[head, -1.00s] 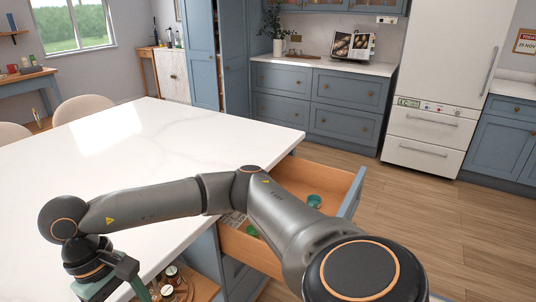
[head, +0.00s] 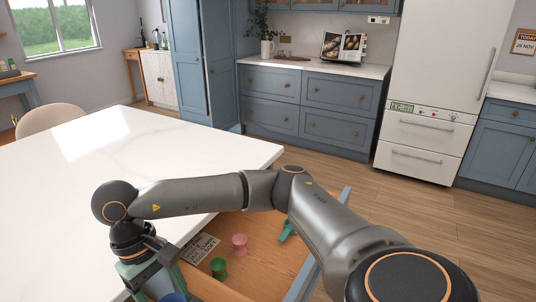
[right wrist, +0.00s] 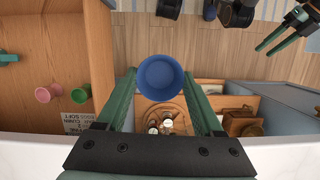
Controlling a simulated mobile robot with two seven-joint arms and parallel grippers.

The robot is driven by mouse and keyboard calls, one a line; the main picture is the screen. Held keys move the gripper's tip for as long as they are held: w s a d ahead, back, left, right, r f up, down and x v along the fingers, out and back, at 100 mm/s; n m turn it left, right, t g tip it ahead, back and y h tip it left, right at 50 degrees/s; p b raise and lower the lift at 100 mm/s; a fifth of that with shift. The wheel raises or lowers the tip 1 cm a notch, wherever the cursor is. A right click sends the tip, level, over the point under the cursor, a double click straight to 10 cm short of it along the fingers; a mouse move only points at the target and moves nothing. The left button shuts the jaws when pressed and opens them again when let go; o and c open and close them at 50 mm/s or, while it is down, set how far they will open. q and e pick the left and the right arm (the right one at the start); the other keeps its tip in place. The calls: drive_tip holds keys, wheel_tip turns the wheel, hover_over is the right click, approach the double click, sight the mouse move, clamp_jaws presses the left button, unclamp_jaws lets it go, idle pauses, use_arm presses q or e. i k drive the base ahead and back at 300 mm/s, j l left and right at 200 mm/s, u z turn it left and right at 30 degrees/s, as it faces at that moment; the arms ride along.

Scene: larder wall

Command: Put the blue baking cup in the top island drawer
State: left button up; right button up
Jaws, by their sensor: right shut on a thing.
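The blue baking cup (right wrist: 160,77) is between the fingers of my right gripper (right wrist: 160,88), which is shut on it. In the head view the cup (head: 173,297) is cut by the bottom edge, beside my right gripper (head: 150,280). The top island drawer (head: 262,257) stands open, partly covered by my right arm. In the right wrist view the drawer (right wrist: 75,30) lies to the left of the cup; the cup is outside its wall. My left gripper (right wrist: 280,38) shows at the top right of that view, open and empty, and is not in the head view.
The drawer holds a pink cup (head: 240,243), a green cup (head: 218,267), a teal item (head: 287,230) and a printed card (head: 200,248). A round wooden tray (right wrist: 180,104) with jars sits lower down. The white island top (head: 90,180) is clear.

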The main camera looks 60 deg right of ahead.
sight(266, 272)
drive_tip(key=l+z, duration=0.2)
drive_tip(key=l, duration=0.25)
drive_tip(key=i+l+z, duration=0.15)
drive_tip(key=l, duration=0.25)
drive_tip(key=l+z, duration=0.2)
drive_tip(key=l, duration=0.25)
